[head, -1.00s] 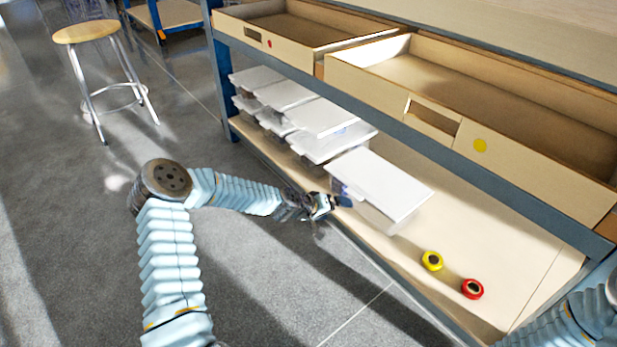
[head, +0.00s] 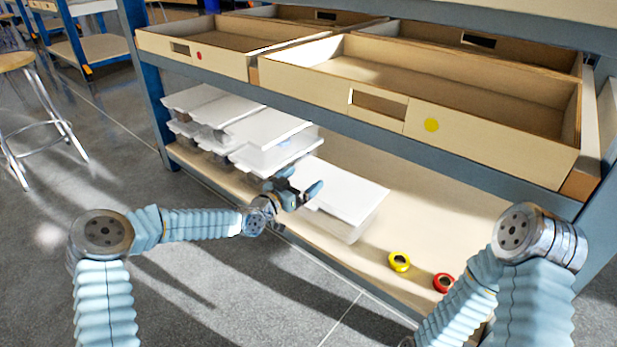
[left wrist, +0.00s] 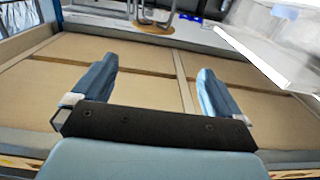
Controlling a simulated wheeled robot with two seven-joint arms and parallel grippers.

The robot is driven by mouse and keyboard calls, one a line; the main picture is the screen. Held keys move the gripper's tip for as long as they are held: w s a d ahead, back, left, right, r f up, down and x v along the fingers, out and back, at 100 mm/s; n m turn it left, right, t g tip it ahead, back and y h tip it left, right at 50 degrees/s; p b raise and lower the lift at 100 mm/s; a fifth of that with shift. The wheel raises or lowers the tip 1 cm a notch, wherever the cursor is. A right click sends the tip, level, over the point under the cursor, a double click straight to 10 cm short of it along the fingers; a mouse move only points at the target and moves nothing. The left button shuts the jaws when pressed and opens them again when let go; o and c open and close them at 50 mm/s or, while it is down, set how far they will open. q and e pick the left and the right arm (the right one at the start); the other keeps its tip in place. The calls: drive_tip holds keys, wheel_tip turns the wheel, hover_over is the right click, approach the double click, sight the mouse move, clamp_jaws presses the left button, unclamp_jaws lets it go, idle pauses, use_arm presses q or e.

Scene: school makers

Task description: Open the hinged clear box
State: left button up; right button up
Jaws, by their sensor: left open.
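A clear box with a flat white lid (head: 347,190) stands alone on the lower shelf, to the right of the stacked boxes. Its lid looks shut. My left gripper (head: 297,190) is open and empty at the box's left side, near the lid's height; I cannot tell whether it touches the box. In the left wrist view the two blue fingers (left wrist: 155,80) are spread with nothing between them, and a white-lidded box (left wrist: 275,50) shows at the upper right. My right arm shows at the lower right of the head view; its gripper is out of sight.
Several similar white-lidded boxes (head: 245,125) are stacked to the left on the lower shelf (head: 350,160). A yellow roll (head: 399,261) and a red roll (head: 443,283) lie to the right. Wooden drawers (head: 430,110) hang above. A stool (head: 20,85) stands far left.

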use_arm(q)
drive_tip(key=x, duration=0.3)
drive_tip(key=shift+w+d, duration=0.25)
drive_tip(key=shift+w, duration=0.05)
clamp_jaws()
idle(0.4)
idle(0.8)
unclamp_jaws()
idle(0.4)
